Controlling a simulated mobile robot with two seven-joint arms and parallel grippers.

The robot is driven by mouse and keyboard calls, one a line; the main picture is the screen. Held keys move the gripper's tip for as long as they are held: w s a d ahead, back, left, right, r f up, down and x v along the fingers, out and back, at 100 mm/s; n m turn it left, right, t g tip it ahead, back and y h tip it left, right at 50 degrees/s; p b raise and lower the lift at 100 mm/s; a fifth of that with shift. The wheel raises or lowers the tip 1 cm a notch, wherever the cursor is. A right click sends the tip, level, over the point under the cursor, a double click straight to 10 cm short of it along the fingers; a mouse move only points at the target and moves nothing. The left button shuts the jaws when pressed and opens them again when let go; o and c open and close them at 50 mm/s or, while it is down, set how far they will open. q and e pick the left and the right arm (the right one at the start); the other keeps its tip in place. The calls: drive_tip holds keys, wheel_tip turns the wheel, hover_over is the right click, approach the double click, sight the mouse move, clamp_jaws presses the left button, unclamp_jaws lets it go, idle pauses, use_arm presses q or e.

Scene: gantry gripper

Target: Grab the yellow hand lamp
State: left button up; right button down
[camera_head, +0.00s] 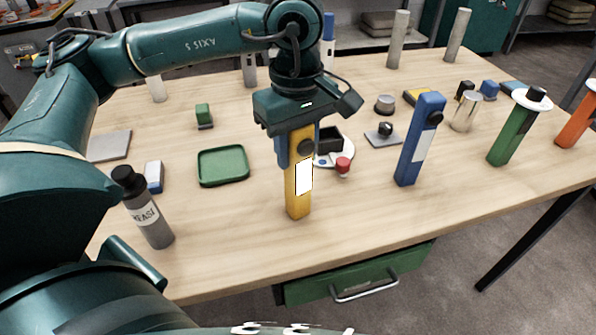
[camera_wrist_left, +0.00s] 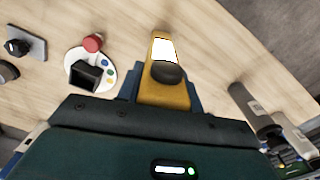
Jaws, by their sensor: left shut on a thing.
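The yellow hand lamp (camera_head: 298,200) stands upright on the wooden table in the middle of the head view, with a white panel and a dark knob on its face. My left gripper (camera_head: 297,148) comes down on it from above and is shut around its upper part, with blue fingers at its sides. The left wrist view also shows the yellow hand lamp (camera_wrist_left: 170,93) between the fingers of my left gripper (camera_wrist_left: 165,92). The lamp's top is hidden under the gripper. The right gripper is not in either view.
A white round base with a red knob (camera_head: 343,165) sits close behind the lamp. A blue lamp (camera_head: 417,140) and a green lamp (camera_head: 512,130) stand to the right. A green tray (camera_head: 223,166) and a grease bottle (camera_head: 148,212) are to the left. Table (camera_head: 350,215) in front is clear.

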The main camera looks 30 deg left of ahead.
use_arm(q)
clamp_jaws()
drive_tip(key=shift+r, duration=0.1)
